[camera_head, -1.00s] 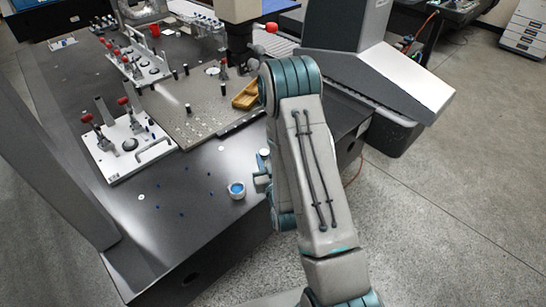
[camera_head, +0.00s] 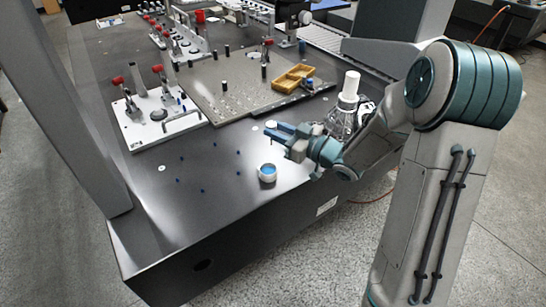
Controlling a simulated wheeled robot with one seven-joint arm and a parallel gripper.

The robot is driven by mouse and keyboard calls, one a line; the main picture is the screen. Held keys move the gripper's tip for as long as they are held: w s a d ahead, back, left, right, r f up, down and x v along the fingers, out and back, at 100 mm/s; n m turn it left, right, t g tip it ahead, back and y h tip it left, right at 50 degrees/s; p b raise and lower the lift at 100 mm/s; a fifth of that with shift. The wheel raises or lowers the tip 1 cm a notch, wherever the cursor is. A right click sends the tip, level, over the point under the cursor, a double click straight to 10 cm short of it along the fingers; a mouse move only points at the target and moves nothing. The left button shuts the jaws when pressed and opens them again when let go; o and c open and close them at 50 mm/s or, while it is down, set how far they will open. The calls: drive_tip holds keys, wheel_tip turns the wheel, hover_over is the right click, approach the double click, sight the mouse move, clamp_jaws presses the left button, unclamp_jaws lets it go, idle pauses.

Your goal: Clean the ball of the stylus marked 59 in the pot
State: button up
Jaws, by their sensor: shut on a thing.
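My gripper (camera_head: 282,130) is just above and behind the pot in the picture, pointing left. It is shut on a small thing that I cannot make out. A small pale disc shows by the fingertips; I cannot tell if it is held. No number 59 is legible, and I cannot identify the stylus or its ball.
A wooden tray (camera_head: 293,77) lies on the perforated plate (camera_head: 215,98). A white-capped clear bottle (camera_head: 347,92) stands close behind my wrist. A white plate with red-knobbed clamps (camera_head: 145,128) is at left. Small blue dots mark the bare front tabletop (camera_head: 220,215).

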drive_tip(key=shift+s+a+f+n+g+y+b, duration=0.3)
drive_tip(key=shift+s+f+n+g+y+b, duration=0.15)
drive_tip(key=shift+g+b, duration=0.25)
drive_tip(key=shift+s+a+f+n+g+y+b, duration=0.3)
drive_tip(key=shift+s+f+n+g+b, duration=0.2)
drive_tip(key=shift+g, duration=0.2)
drive_tip(key=b, duration=0.4)
hover_over(274, 174)
drive_tip(key=w, duration=0.1)
wheel_tip(274, 174, down, 4)
drive_tip(key=shift+f, duration=0.15)
drive_tip(key=shift+f+b, duration=0.7)
drive_tip(key=shift+f, duration=0.3)
drive_tip(key=shift+f, duration=0.3)
drive_tip(key=shift+w+r+n+p, duration=0.1)
drive_tip(key=shift+n+p, duration=0.15)
drive_tip(key=shift+p, duration=0.15)
drive_tip(key=n+g+y+p, duration=0.1)
drive_tip(key=g, duration=0.1)
drive_tip(key=shift+g, duration=0.3)
drive_tip(key=shift+n+g+y+p, duration=0.35)
drive_tip(key=shift+n+g+p, duration=0.35)
drive_tip(key=shift+n+g, duration=0.4)
